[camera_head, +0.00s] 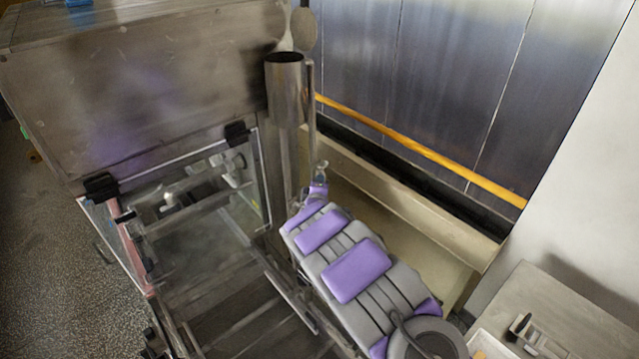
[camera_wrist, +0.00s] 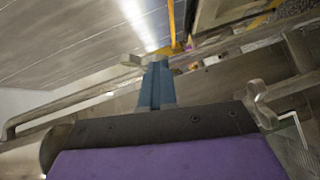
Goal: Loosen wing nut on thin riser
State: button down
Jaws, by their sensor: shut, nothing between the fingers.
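The thin riser (camera_head: 311,110) is a slim upright metal rod beside a wider metal pipe in the head view. A small pale metal piece (camera_head: 321,165), which looks like the wing nut, is low on the riser. My gripper (camera_head: 318,188) is just below it, at the end of my purple and grey arm. In the wrist view my gripper (camera_wrist: 157,68) shows as narrow blue-grey fingers, shut and empty. A pale lobed metal piece (camera_wrist: 131,60) is beside their tips; I cannot tell whether they touch. Another lobed metal piece (camera_wrist: 262,104) is at right; I cannot tell what it is.
A large steel machine housing (camera_head: 150,85) and a clear-panelled enclosure (camera_head: 195,195) stand left of my arm. The wide pipe (camera_head: 285,90) is close to the riser. A yellow rail (camera_head: 420,148) runs along the back wall. A metal table (camera_head: 575,310) is at lower right.

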jog(key=shift+w+f+n+t+b, duration=0.15)
jog(key=shift+f+n+t+b, duration=0.35)
jog(key=shift+n+t+b, duration=0.35)
dwell(0.7)
dwell(0.5)
